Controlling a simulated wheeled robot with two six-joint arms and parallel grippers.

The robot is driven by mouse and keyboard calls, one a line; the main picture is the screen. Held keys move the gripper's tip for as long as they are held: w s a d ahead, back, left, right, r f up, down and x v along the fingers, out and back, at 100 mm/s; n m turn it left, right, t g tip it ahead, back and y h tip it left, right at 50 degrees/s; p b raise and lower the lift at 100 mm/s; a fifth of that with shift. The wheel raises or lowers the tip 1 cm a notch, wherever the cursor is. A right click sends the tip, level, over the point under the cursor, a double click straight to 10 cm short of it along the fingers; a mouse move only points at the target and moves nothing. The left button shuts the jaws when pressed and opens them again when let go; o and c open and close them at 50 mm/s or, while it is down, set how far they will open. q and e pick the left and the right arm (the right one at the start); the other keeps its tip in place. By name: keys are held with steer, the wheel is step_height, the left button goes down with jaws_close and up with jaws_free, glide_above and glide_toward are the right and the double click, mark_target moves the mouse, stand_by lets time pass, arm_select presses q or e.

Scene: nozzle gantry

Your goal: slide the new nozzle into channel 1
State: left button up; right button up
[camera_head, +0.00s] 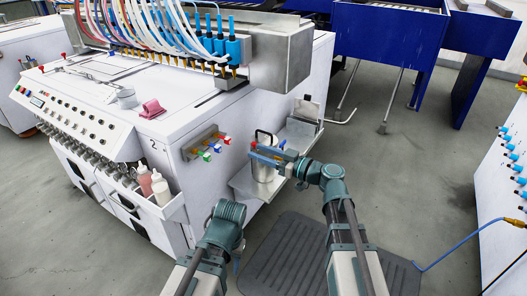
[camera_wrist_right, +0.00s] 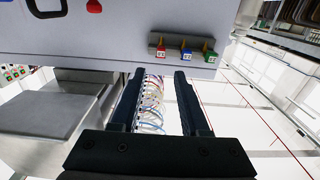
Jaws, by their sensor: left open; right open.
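My right gripper (camera_head: 268,155) is over the small side shelf, by a metal canister (camera_head: 264,170). In the right wrist view its two dark fingers (camera_wrist_right: 162,76) are apart with nothing between them. My left gripper (camera_head: 238,262) is low in front of the machine and mostly hidden behind my own arm; only a bluish sliver shows. A row of gold-tipped nozzles (camera_head: 222,72) hangs under blue fittings on the gantry. I cannot read which is channel 1. A rack (camera_head: 205,142) on the side panel carries red, blue and green tagged parts, also in the right wrist view (camera_wrist_right: 185,54). I cannot single out the new nozzle.
The white machine (camera_head: 170,135) has a front control panel and two bottles (camera_head: 155,187) in a side tray. A pink item (camera_head: 152,109) lies on its top. Hoses arch over the gantry. A white panel (camera_head: 505,190) stands at right. The floor mat (camera_head: 285,255) is clear.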

mark_target(230, 141)
steer(key=shift+x, duration=5.05)
steer(key=shift+c, duration=0.3)
jaws_close()
steer(key=shift+r, duration=0.2)
steer(key=shift+s+d, duration=0.1)
steer(key=v, duration=0.6)
steer(key=shift+s+d, duration=0.1)
